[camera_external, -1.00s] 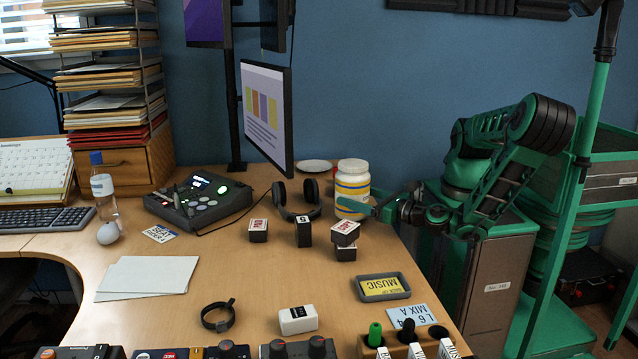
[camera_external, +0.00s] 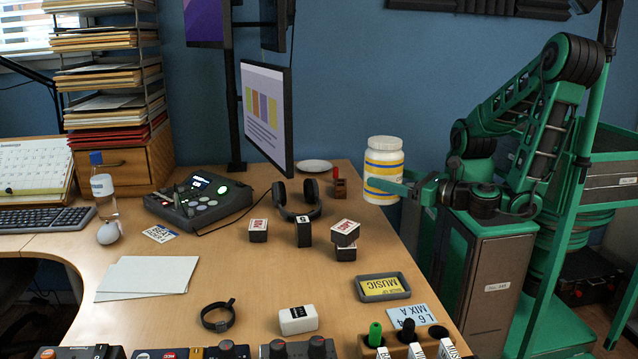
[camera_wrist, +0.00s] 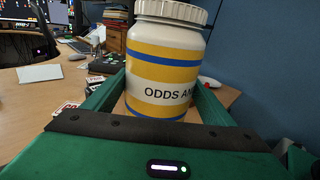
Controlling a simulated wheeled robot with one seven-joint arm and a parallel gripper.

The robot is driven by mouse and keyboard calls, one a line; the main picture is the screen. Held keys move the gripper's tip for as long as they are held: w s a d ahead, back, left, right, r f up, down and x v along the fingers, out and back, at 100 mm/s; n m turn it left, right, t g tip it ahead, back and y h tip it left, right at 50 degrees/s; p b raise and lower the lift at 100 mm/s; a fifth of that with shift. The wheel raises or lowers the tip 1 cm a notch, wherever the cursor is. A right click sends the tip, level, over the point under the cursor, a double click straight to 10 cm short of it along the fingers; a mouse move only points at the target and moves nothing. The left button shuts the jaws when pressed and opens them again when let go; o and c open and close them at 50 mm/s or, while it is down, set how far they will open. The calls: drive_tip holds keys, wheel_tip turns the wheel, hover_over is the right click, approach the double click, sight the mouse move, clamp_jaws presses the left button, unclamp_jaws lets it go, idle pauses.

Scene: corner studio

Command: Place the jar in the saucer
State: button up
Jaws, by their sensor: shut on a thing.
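The jar (camera_external: 383,172) is white with yellow and blue bands and a white ribbed lid. My gripper (camera_external: 388,187) is shut on the jar and holds it upright at the right edge of the desk, seemingly raised above the top. In the wrist view the jar (camera_wrist: 165,75) stands between the two green fingers, with part of the words "ODDS AN" showing. The saucer (camera_external: 314,165) is a small white dish at the back of the desk, left of the jar and behind the headphones. It looks empty.
A small wooden block with a red piece (camera_external: 338,182) stands between saucer and jar. Headphones (camera_external: 297,202) lie in front of the saucer. The monitor (camera_external: 266,118) hangs to the saucer's left. Several small labelled boxes (camera_external: 304,233) stand nearer the front.

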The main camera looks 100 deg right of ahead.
drive_tip(key=w+d+m+g+h, duration=0.35)
drive_tip(key=w+d, duration=0.25)
drive_tip(key=d, duration=0.4)
drive_tip(key=m+g+h, duration=0.2)
drive_tip(key=m+g, duration=0.4)
drive_tip(key=g, duration=0.4)
hover_over(323, 170)
drive_tip(key=a, duration=0.1)
drive_tip(key=shift+f, duration=3.9)
drive_tip(key=shift+f, duration=0.3)
